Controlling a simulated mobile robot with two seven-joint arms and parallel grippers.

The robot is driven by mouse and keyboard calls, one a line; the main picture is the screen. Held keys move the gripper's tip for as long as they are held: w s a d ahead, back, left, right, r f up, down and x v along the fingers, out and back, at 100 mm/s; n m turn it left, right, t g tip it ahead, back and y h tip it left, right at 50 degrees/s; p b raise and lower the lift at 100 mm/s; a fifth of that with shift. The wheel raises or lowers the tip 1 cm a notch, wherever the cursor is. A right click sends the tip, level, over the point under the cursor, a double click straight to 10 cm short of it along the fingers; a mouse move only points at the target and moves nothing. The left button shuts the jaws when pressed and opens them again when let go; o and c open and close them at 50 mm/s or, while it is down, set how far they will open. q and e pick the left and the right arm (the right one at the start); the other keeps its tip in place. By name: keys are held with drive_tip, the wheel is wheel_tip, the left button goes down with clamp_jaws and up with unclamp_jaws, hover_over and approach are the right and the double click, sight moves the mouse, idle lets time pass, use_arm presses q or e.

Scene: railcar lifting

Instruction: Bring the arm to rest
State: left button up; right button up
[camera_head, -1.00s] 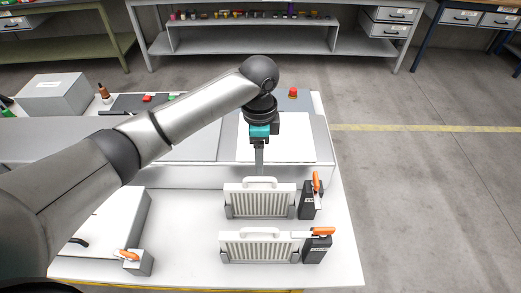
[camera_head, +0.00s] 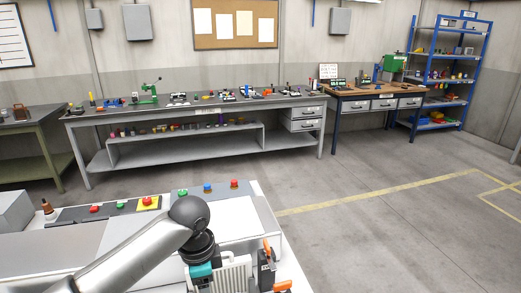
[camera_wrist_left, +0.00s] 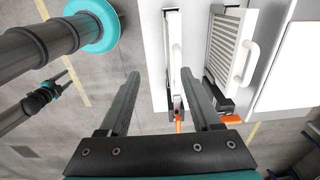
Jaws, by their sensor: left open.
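My left arm enters the head view from the lower left, with its wrist bent down at the bottom edge; the fingers are out of sight there. In the left wrist view my left gripper (camera_wrist_left: 159,75) is open, with its two dark fingers wide apart and nothing held between them. A white ribbed panel with a handle (camera_wrist_left: 225,45) shows beyond the right finger, apart from it. A second white panel (camera_wrist_left: 173,50) is seen nearly edge-on above the gap between the fingers.
The white bench top (camera_head: 268,212) carries red, green and blue buttons (camera_head: 207,188) along its far edge. An orange-handled clamp (camera_head: 267,250) stands beside the ribbed panel. Open grey floor (camera_head: 370,220) lies right. A grey workbench (camera_head: 200,105) and blue shelf (camera_head: 447,75) stand behind.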

drive_tip(key=w, duration=0.6)
use_arm(q)
drive_tip(key=s+d+f+n+t+h, duration=0.25)
drive_tip(key=s+d+f+n, duration=0.3)
drive_tip(key=s, duration=0.45)
drive_tip(key=s+a+n+y, duration=0.3)
drive_tip(key=s+a+n, duration=0.4)
drive_tip(key=s+a, duration=0.3)
wheel_tip(320, 180, down, 30)
drive_tip(key=s+b, duration=0.2)
drive_tip(key=b, duration=0.7)
drive_tip(key=s+a+f+g+b, duration=0.1)
drive_tip(key=s+f+b, duration=0.3)
drive_tip(key=s+f, duration=0.3)
drive_tip(key=s+a+f+b, duration=0.2)
drive_tip(key=s+f+b, duration=0.2)
drive_tip(key=s+f, duration=0.4)
wheel_tip(320, 180, down, 8)
drive_tip(key=shift+s+r+g, duration=0.1)
drive_tip(key=shift+s+g, duration=0.2)
drive_tip(key=shift+g, duration=0.05)
use_arm(e)
wheel_tip(320, 180, down, 17)
drive_tip(key=s, duration=0.2)
drive_tip(key=shift+s, duration=0.35)
